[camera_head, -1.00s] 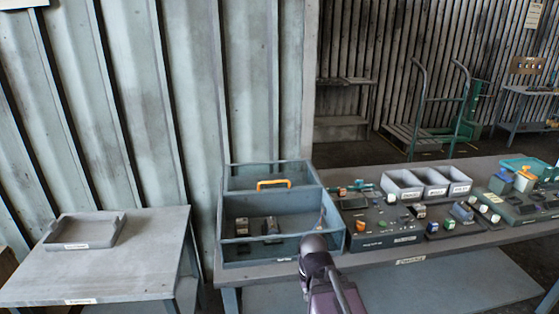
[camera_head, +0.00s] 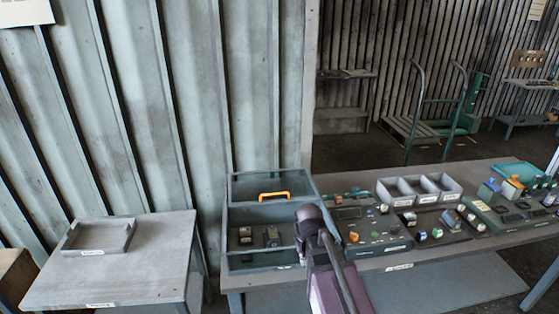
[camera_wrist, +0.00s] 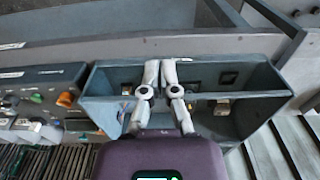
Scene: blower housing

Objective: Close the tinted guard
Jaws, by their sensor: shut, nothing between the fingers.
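The blue-grey housing (camera_head: 262,260) stands at the left end of the long bench, its front compartment open at the top. Behind that compartment is a framed panel, which looks like the tinted guard (camera_head: 250,187), with an orange handle (camera_head: 274,195) at its lower edge. I cannot tell the guard's exact angle. Small dark parts sit inside the housing. In the wrist view my gripper (camera_wrist: 160,64) is shut and empty, its fingertips over the housing (camera_wrist: 105,78). In the head view my arm hides the housing's right front part and the fingers.
Control panels with buttons (camera_head: 375,232) and grey bins (camera_head: 420,187) stand right of the housing on the bench (camera_head: 440,247). A separate small table (camera_head: 150,265) with a shallow tray (camera_head: 97,236) stands left. A ribbed wall is close behind the housing.

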